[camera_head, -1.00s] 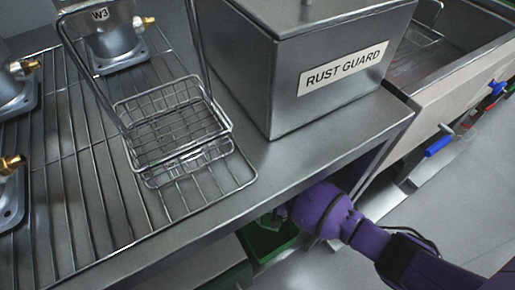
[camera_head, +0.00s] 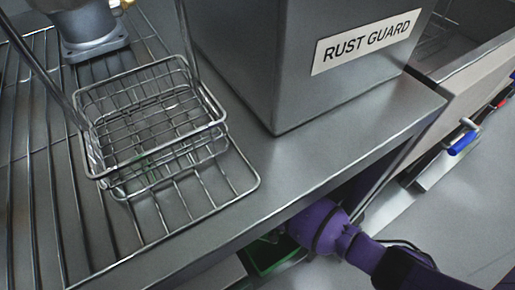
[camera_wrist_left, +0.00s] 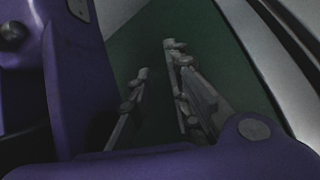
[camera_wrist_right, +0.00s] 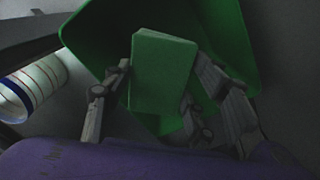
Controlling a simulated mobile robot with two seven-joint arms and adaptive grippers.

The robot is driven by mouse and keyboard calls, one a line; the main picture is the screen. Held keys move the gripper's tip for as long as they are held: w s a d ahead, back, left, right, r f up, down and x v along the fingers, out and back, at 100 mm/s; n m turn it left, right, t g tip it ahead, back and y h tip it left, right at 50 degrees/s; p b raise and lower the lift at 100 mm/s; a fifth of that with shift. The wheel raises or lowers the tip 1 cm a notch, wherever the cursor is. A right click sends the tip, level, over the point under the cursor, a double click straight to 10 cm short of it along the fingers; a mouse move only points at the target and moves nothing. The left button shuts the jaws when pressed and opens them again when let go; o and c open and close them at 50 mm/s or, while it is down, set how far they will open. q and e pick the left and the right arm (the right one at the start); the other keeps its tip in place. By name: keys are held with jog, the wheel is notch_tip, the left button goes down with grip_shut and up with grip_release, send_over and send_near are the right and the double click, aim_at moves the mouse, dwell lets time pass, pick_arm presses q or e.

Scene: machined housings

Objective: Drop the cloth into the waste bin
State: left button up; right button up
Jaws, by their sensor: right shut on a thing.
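The cloth (camera_wrist_right: 163,75) is a green folded block in the right wrist view, pinched between the fingers of my right gripper (camera_wrist_right: 161,88). Behind and below it is the green waste bin (camera_wrist_right: 228,35), with its opening around the cloth in that view. I cannot tell how far the cloth is inside the rim. In the head view the bin (camera_head: 268,258) shows partly under the bench edge, beside my purple right wrist, which hides the cloth. My left gripper (camera_wrist_left: 157,62) shows only in its wrist view, fingers apart with nothing between them, before a dark green surface.
The metal bench (camera_head: 330,125) overhangs the bin. On it stand a RUST GUARD tank (camera_head: 300,70), a wire basket (camera_head: 150,115) and a housing (camera_head: 90,30) on a wire rack. A blue-handled valve (camera_head: 462,142) is at right. A striped roll (camera_wrist_right: 35,85) lies beside the bin.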

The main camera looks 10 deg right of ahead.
jog(key=o, duration=1.2)
jog(key=shift+w+r, duration=0.15)
notch_tip(320, 180, up, 12)
jog(key=shift+f, duration=0.1)
